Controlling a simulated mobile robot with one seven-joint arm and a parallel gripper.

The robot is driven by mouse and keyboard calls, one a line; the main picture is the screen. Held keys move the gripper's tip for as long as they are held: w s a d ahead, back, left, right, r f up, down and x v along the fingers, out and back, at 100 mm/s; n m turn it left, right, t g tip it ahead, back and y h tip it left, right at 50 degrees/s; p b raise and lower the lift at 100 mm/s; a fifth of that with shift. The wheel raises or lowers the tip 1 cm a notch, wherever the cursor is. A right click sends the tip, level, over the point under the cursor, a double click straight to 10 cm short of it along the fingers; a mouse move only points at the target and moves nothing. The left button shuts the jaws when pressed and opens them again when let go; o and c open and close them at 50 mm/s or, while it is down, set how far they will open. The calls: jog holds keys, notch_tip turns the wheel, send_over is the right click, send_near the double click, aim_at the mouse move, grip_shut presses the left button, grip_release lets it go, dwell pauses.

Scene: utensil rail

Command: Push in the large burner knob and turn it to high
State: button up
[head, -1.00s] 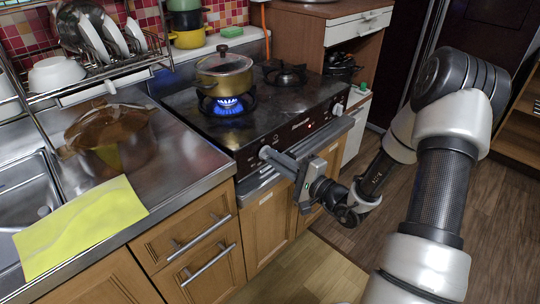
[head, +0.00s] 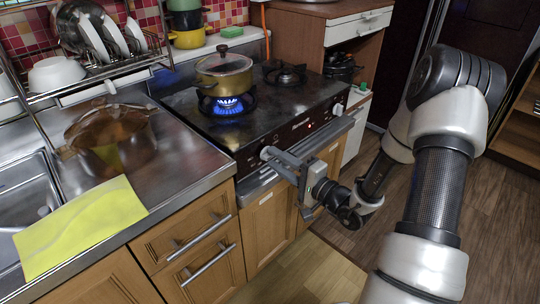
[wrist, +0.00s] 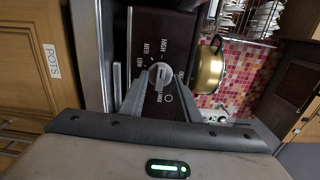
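In the head view the knob (head: 265,153) shows at the left end of the stove front. My gripper (head: 273,157) is at the knob with its two fingers spread. In the wrist view my gripper (wrist: 160,88) has one finger on each side of the knob, with gaps seen. I cannot tell the exact mark the knob points to. A blue flame (head: 228,105) burns on the left burner.
A yellow lidded pot (head: 224,76) stands over the flame. Another knob (head: 338,109) is at the right end of the stove front. A brown transparent pot (head: 112,138) and a yellow cloth (head: 80,227) are on the counter at left. The floor in front is clear.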

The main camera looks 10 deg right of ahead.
jog(key=v, duration=0.6)
dwell(0.3)
jog(key=shift+s+d, duration=0.1)
jog(key=shift+d, duration=0.05)
